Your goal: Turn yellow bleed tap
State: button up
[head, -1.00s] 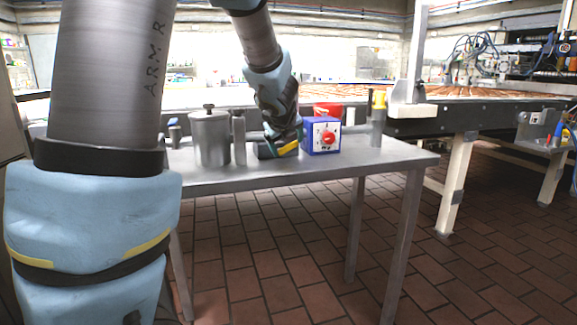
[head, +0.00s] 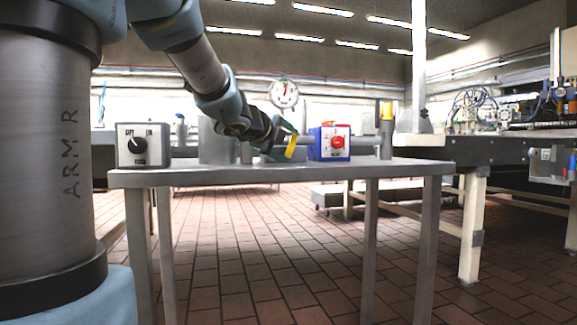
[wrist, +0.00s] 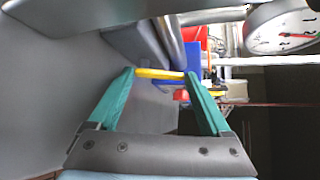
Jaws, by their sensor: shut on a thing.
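The yellow bleed tap (head: 291,147) shows as a short yellow bar by the grey metal fitting in the middle of the table. In the wrist view the yellow bar (wrist: 160,73) spans between my two teal fingertips. My gripper (head: 284,138) is shut on it, with one finger at each end of the bar; it also shows in the wrist view (wrist: 160,80). The arm reaches down to it from the upper left. The tap's base is partly hidden by my gripper in the head view.
A blue-and-white box with a red knob (head: 336,142) stands just right of the gripper. A yellow-topped post (head: 386,112) stands further right. A black-dial box (head: 143,147) is at the table's left. A round gauge (head: 284,93) rises behind. The metal tabletop (head: 215,176) has bare front space.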

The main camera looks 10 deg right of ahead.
jog(key=f+n+b, duration=0.1)
jog(key=b, duration=0.1)
jog(key=shift+a+t+h+b, duration=0.15)
jog(key=shift+t+h+b, duration=0.15)
jog(key=shift+t+h, duration=0.1)
jog(key=shift+r+b, duration=0.15)
jog(key=shift+b, duration=0.2)
jog(key=shift+a+r, duration=0.1)
jog(key=o, duration=1.2)
jog(key=shift+c, duration=0.2)
